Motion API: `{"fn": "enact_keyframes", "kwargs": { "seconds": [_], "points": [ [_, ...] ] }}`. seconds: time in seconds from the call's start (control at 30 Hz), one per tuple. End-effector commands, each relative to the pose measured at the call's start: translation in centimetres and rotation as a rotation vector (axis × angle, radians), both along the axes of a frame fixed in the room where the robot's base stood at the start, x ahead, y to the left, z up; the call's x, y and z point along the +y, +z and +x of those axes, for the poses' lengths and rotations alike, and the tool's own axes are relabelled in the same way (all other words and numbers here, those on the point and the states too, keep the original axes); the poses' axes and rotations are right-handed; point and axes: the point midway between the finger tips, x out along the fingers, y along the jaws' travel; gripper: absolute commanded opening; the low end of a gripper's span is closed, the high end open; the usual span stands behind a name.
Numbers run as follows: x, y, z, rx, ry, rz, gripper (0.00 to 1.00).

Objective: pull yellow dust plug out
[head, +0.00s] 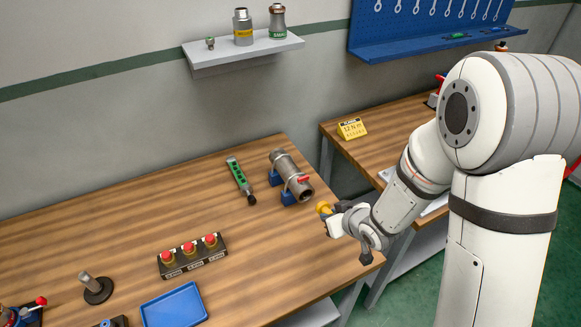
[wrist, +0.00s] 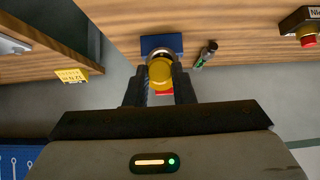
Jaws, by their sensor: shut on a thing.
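The yellow dust plug (head: 323,207) is held between the fingertips of my gripper (head: 329,210) beyond the near right end of the grey pipe (head: 291,172). In the head view the pipe's end looks open, with a small gap between it and the plug. In the wrist view the plug (wrist: 160,72) sits between the two dark fingers of my gripper (wrist: 160,82) and covers most of the pipe mouth. The pipe lies in blue vise supports (head: 289,197) with a red handle (head: 303,179).
A green tool (head: 240,180) lies left of the pipe. A block with red buttons (head: 192,255) and a blue tray (head: 174,305) are nearer on the table (head: 120,225). A second table (head: 375,147) stands at right, with a yellow sign (head: 352,128).

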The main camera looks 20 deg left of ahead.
Motion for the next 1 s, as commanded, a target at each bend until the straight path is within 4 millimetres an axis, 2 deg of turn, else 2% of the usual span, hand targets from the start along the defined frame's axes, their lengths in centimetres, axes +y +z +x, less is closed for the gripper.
{"fn": "enact_keyframes", "kwargs": {
  "seconds": [0.03,0.4,1.0],
  "points": [
    [0.05,0.85,-0.01,0.020,0.001,-0.024,0.00],
    [0.13,0.08,-0.04,0.181,0.004,-0.210,0.00],
    [-0.13,-0.07,0.05,0.236,-0.004,-0.276,0.00]
  ]
}}
